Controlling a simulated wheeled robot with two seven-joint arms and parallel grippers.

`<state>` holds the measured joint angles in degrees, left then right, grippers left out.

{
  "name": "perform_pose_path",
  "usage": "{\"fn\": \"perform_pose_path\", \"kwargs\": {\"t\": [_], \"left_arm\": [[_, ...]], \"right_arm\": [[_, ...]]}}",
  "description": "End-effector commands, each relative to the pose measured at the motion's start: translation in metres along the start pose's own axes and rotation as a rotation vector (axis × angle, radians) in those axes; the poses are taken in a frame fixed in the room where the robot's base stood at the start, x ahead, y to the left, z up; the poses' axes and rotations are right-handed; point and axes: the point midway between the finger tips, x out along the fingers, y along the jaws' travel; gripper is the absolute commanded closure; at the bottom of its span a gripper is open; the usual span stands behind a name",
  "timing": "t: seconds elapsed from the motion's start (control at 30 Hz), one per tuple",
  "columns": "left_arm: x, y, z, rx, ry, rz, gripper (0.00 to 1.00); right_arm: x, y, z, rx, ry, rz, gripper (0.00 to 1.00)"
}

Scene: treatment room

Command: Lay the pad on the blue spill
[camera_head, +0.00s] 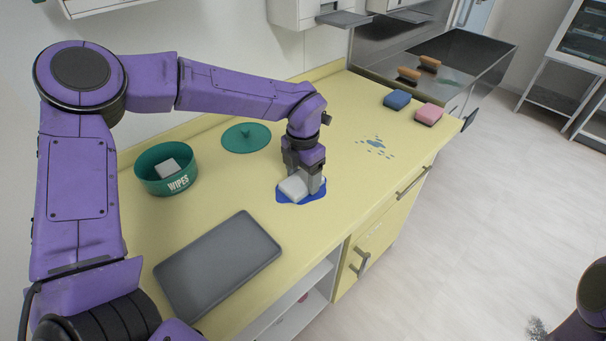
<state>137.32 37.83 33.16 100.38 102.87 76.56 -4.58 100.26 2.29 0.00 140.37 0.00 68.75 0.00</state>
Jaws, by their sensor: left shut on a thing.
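A white pad (292,187) is at the blue spill (311,198) on the yellow counter (345,185). Blue shows around the pad's edges. My left gripper (305,182) points down and is shut on the pad, low over the spill. I cannot tell whether the pad's underside fully touches the counter. The middle of the spill is hidden under the pad. My right gripper is out of view.
A green WIPES tub (152,183) holds another white pad (168,168). Its green lid (247,138) lies behind. A grey tray (217,264) lies in front. Blue droplets (375,147), a blue sponge (397,100) and a pink sponge (428,114) are to the right.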

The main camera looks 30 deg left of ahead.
Motion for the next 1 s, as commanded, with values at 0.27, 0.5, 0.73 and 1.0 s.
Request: {"fn": "perform_pose_path", "kwargs": {"t": [0.27,0.5,0.73,1.0], "left_arm": [[0.003,0.0,0.0,0.0,0.0,0.0,0.06],[-0.003,0.0,0.0,0.0,-0.001,0.001,0.06],[-0.05,0.0,0.001,-0.002,-0.005,0.001,0.06],[-0.109,0.0,0.001,-0.001,-0.002,0.001,0.06]], "right_arm": [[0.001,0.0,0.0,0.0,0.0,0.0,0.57],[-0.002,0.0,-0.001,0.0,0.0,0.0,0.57],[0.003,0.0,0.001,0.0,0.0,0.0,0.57],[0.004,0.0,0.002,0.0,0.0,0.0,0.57]]}}
